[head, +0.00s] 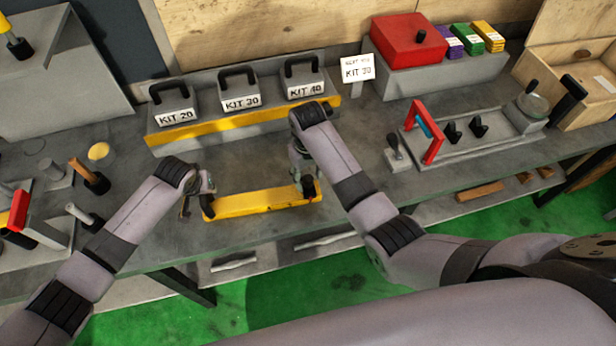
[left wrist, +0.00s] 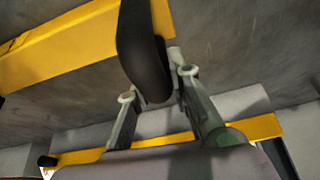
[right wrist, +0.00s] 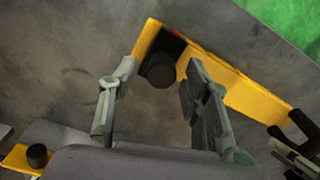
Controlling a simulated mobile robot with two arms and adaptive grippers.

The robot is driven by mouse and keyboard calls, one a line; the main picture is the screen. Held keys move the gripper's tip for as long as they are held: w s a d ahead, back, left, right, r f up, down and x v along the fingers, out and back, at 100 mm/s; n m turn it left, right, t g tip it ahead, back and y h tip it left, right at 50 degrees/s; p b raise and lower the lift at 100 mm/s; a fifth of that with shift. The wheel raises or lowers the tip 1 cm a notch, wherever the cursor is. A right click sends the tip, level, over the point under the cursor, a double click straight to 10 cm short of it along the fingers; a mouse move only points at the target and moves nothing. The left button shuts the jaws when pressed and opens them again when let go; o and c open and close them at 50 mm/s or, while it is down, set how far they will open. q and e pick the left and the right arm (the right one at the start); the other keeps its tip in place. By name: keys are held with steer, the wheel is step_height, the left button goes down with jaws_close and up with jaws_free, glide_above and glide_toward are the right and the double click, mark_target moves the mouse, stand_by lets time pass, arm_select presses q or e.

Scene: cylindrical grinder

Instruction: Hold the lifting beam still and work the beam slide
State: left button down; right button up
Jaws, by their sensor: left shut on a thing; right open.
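The lifting beam (head: 250,204) is a yellow bar lying across the grey bench in the head view; part of it shows at the upper left of the left wrist view (left wrist: 65,45). My left gripper (head: 197,198) is shut on the black handle (left wrist: 145,45) at the beam's left end. In the right wrist view, the beam slide (right wrist: 161,70) shows as a round black knob by a dark slot at the beam's other end. My right gripper (right wrist: 160,67) is open, with one finger on each side of the knob and visible gaps.
Behind the beam stands a grey rack with a yellow front edge (head: 240,118) and black-handled blocks labelled KIT 20, KIT 30 and KIT 40. A sign (head: 357,70) reads KIT 30. A fixture with a red frame (head: 427,131) is at right; hammers and tools stand at left.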

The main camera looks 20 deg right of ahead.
steer(key=shift+f, duration=0.65)
steer(key=shift+c, duration=0.5)
jaws_close()
